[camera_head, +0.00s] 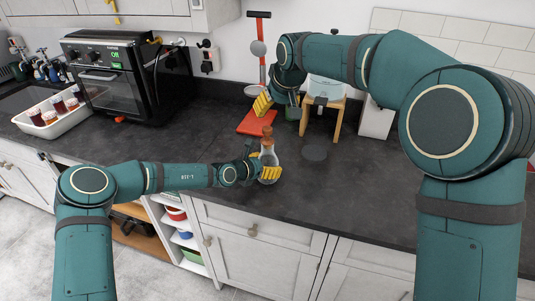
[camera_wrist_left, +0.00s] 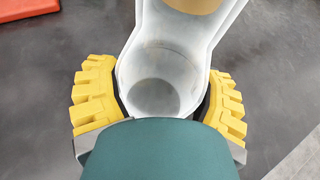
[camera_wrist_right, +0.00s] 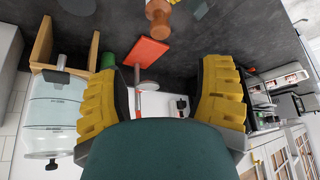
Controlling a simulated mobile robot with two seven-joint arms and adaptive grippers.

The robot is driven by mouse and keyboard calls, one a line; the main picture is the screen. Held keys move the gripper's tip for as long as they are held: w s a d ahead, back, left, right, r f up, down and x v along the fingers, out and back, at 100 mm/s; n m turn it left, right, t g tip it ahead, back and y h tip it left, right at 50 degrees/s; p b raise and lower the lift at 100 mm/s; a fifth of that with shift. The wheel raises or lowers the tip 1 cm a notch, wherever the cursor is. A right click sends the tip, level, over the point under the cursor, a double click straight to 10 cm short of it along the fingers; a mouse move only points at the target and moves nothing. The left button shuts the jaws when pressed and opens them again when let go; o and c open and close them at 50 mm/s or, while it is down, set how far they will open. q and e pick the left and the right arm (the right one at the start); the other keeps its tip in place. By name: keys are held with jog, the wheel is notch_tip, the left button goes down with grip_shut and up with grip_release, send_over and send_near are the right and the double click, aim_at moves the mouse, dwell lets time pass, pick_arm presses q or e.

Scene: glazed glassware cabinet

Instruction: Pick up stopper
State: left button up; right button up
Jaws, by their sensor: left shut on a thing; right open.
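The stopper (camera_head: 267,131) is brown, with a knob on top, and sits in the neck of a clear glass bottle (camera_head: 268,158) on the dark counter. My left gripper (camera_head: 266,175) is shut around the bottle's body; the left wrist view shows a yellow finger on each side of the glass (camera_wrist_left: 160,75) and part of the stopper (camera_wrist_left: 195,4) at the top edge. My right gripper (camera_head: 264,103) is open and empty, just above the stopper in the head view. In the right wrist view the stopper (camera_wrist_right: 158,14) lies beyond the fingertips, at the top edge.
A red board (camera_head: 256,122) lies behind the bottle. A wooden stand (camera_head: 335,120) with a clear container (camera_head: 326,88) stands behind to the right. A black oven (camera_head: 125,75) and a white tray of glasses (camera_head: 52,119) are at left. The counter right of the bottle is mostly clear.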

aim_at(267, 128)
jog(key=f+m, duration=0.1)
jog(key=f, duration=0.1)
jog(key=w+a+f+m+t+h, duration=0.1)
jog(key=f, duration=0.1)
jog(key=a+f+m+h, duration=0.1)
jog(key=f+m, duration=0.1)
jog(key=shift+w+a, duration=0.2)
jog(key=shift+w, duration=0.15)
jog(key=shift+x, duration=2.55)
jog(key=shift+w+d+r, duration=0.1)
jog(key=shift+w+d, duration=0.05)
jog(key=c, duration=0.9)
